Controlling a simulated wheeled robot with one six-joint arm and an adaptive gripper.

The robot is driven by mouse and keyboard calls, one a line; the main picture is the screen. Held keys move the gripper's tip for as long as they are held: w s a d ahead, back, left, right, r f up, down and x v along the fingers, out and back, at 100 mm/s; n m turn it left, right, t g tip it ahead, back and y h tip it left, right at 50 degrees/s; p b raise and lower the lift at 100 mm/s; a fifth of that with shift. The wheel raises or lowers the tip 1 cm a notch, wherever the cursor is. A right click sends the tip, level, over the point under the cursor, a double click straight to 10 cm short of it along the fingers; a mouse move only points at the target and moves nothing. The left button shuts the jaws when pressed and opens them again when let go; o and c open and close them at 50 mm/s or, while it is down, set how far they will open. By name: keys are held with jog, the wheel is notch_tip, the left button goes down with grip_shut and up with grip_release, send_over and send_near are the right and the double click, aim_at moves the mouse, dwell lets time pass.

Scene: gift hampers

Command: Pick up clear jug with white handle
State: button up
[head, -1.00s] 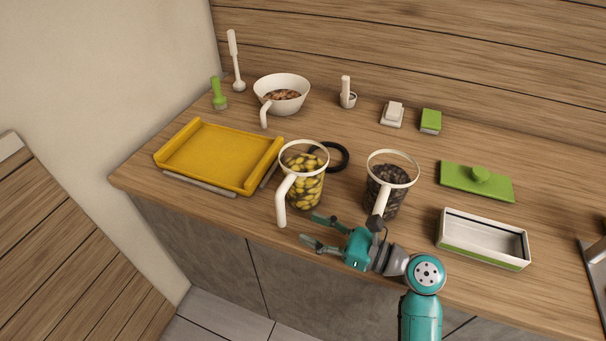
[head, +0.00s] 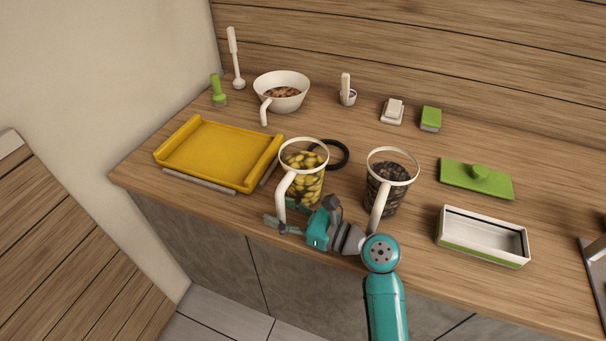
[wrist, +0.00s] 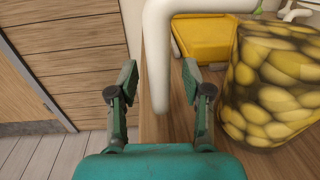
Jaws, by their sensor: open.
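A clear jug with a white rim and white handle (head: 304,187), filled with yellow-green pieces, stands upright on the counter. Its white handle (wrist: 157,60) comes down between my open fingers in the wrist view, and its body fills the right side there. My gripper (head: 282,214) is open around the lower handle, with its fingers apart from it on both sides. A second clear jug with a white handle (head: 389,190) holds dark pieces and stands to the right, behind my wrist.
A yellow tray (head: 217,153) lies left of the jugs. A black ring (head: 342,154) lies behind them. A white bowl (head: 281,88) stands at the back, and a white-green box (head: 483,252) and green lid (head: 452,180) lie right. The counter's front edge runs below my gripper.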

grip_shut()
jog(key=shift+r, duration=0.25)
